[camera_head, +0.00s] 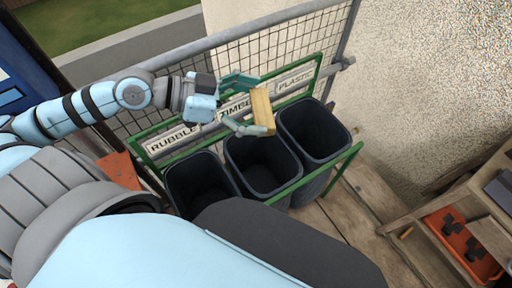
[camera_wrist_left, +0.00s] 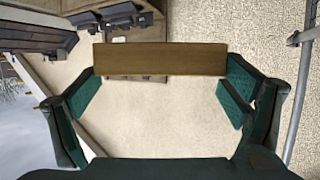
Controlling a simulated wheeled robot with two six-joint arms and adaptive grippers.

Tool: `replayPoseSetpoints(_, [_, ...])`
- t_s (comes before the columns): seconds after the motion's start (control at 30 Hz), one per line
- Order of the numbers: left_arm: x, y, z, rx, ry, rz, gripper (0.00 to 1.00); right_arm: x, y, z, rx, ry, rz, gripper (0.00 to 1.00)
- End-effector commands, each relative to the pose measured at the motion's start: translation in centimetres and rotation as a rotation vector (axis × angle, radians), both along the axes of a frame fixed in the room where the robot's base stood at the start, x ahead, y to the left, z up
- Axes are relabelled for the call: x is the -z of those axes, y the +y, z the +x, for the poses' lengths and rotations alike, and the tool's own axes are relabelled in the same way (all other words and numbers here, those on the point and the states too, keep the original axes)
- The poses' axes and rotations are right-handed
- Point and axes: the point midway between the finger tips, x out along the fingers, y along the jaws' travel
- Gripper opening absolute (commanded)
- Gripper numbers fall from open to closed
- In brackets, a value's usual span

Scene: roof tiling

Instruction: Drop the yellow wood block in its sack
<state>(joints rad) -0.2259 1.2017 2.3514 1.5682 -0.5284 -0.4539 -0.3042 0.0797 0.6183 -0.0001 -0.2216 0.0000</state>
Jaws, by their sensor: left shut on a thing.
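My left gripper (camera_head: 251,105) is shut on the yellow wood block (camera_head: 262,110), which it holds above the middle sack. The block also shows crosswise between the green fingers in the left wrist view (camera_wrist_left: 160,59). The dark middle sack (camera_head: 262,165) hangs open under the "TIMBER" sign (camera_head: 236,108), whose lettering is partly hidden by the gripper. A dark sack under "RUBBLE" (camera_head: 198,184) is at the left, and one under "PLASTIC" (camera_head: 313,132) is at the right. My right gripper is not in view.
A green frame (camera_head: 344,172) surrounds the sacks. A wire mesh guardrail (camera_head: 268,50) runs behind. A wooden shelf with an orange tray (camera_head: 461,248) stands at the right. An orange object (camera_head: 119,171) lies left of the sacks.

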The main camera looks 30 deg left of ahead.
Motion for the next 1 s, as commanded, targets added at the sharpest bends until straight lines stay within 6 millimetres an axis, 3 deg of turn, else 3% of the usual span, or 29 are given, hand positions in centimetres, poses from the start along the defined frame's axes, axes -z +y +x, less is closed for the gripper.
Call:
replayPoseSetpoints(0.17, [2.1,2.6,3.4,-0.113,-0.001,-0.008,0.63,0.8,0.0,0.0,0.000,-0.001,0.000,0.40])
replayPoseSetpoints(0.33, [7.2,6.2,8.2,-0.292,0.004,-0.009,0.63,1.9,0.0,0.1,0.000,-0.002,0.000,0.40])
replayPoseSetpoints(0.5, [12.7,7.1,11.2,-0.404,0.005,-0.006,0.63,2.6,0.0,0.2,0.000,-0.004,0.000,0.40])
replayPoseSetpoints(0.77, [16.1,6.6,12.2,-0.436,0.002,0.001,0.63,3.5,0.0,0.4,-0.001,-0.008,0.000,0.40])
replayPoseSetpoints(1.0, [19.8,6.6,12.2,-0.433,0.002,0.001,0.63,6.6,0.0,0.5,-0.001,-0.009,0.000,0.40])
